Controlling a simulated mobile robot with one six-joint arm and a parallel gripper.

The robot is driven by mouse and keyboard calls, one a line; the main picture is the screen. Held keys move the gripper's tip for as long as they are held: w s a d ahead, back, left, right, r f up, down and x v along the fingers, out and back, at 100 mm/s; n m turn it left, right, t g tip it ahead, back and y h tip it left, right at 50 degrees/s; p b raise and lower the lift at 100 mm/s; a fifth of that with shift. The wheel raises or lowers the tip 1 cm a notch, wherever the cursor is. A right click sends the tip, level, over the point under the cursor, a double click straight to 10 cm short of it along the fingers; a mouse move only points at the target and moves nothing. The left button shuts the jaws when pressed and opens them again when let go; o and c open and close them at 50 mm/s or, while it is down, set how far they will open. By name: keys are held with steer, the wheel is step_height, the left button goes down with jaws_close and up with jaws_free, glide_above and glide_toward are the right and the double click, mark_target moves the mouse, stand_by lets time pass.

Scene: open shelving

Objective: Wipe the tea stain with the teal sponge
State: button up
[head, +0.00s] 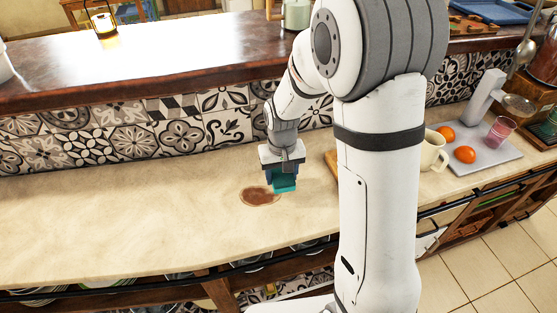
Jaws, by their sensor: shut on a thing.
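The tea stain (257,198) is a brown oval patch with a darker rim on the pale stone counter. My gripper (284,175) points down and is shut on the teal sponge (285,185). The sponge is at the right end of the stain and overlaps its right edge in the head view. Whether the sponge touches the counter or hovers just above it, I cannot tell. The fingertips are partly hidden against the sponge.
The counter (110,220) left of the stain is clear. A patterned tile wall (130,138) rises behind it to a raised wooden ledge (50,92). Right of my arm are a cream mug (433,152) and a grey tray (490,152) with oranges and a pink glass (500,132).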

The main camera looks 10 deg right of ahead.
steer(key=shift+r+p, duration=0.95)
steer(key=shift+r, duration=0.75)
